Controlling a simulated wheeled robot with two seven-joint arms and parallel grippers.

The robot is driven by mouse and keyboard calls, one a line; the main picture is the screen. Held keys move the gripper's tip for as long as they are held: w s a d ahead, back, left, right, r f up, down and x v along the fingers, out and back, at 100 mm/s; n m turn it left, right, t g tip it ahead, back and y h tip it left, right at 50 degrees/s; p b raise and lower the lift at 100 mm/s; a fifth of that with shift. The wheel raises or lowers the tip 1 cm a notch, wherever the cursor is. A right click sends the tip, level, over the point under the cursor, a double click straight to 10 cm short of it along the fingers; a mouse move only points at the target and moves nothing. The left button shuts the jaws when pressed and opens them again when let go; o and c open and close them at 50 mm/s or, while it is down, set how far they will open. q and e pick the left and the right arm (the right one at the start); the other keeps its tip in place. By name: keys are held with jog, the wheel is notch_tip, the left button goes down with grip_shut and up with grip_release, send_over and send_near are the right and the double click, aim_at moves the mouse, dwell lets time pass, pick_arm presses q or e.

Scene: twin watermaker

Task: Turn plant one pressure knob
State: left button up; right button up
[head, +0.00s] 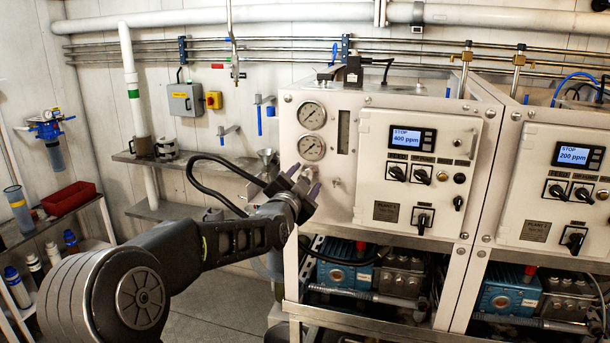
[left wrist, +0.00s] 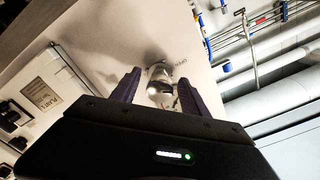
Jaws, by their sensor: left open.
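The plant one panel (head: 350,140) is the left white cabinet, with two round gauges at its upper left. My left gripper (head: 304,181) is in front of the panel's lower left, below the gauges. In the left wrist view, the purple fingers of my left gripper (left wrist: 158,92) are spread apart. A shiny metal pressure knob (left wrist: 160,78) on the white panel shows between them, with small lettering beside it. I cannot tell whether the fingers touch the knob. In the head view the gripper largely hides it. My right gripper is not in view.
The plant one control door (head: 405,135) with its display and black switches is right of the gripper. The plant two cabinet (head: 538,200) stands further right. A blue pump (head: 337,277) sits below. A metal shelf (head: 185,212) is on the left wall.

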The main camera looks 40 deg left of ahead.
pick_arm(q)
jog(key=shift+w, duration=0.15)
jog(key=shift+c, duration=0.2)
grip_shut()
dwell(0.3)
